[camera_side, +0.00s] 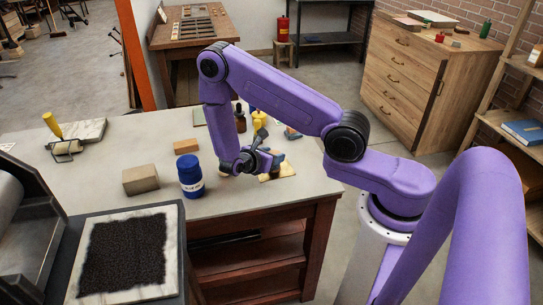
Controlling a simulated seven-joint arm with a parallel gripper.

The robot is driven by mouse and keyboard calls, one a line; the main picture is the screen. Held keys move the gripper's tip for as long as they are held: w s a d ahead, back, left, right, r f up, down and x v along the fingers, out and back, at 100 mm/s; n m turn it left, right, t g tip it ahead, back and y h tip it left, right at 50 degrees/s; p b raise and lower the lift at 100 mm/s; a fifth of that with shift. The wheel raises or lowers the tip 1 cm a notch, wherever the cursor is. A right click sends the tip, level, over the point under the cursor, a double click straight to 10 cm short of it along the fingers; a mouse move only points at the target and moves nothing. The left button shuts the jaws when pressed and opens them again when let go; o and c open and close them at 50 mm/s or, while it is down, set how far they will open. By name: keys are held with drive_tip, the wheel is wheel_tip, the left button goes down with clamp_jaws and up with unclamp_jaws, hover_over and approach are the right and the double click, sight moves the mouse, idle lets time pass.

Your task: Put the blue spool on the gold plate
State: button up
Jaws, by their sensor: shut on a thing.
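My gripper (268,161) is low over the right part of the grey table and shut on a small dark blue thing that looks like the blue spool (278,158). The gripper partly hides it. A pale gold, flat piece, apparently the gold plate (286,173), lies just below and to the right of the gripper. The spool is over or very close to the plate; I cannot tell whether they touch.
A blue labelled jar (190,178) stands left of my gripper, near a grey-brown block (140,180) and an orange-brown block (186,146). Behind my gripper are a yellow bottle (258,121) and dark bottles. The table's left middle is clear.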

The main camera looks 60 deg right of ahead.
drive_tip(key=shift+f, duration=0.25)
drive_tip(key=o, duration=1)
drive_tip(key=shift+o, duration=0.2)
drive_tip(key=shift+r, duration=0.1)
drive_tip(key=shift+r, duration=0.15)
drive_tip(key=a+r+m+y, duration=0.2)
drive_tip(key=a+r, duration=0.8)
drive_tip(key=a, duration=0.3)
drive_tip(key=s+a+r+m+y, duration=0.1)
drive_tip(key=s+r+y, duration=0.4)
drive_tip(key=s, duration=0.6)
drive_tip(key=s+a+r+m+y, duration=0.1)
drive_tip(key=s+a+r+y, duration=0.3)
drive_tip(key=s, duration=0.7)
drive_tip(key=shift+s+a+r+m+t+y, duration=0.25)
drive_tip(key=shift+r+t+y, duration=0.2)
drive_tip(key=shift+y, duration=0.65)
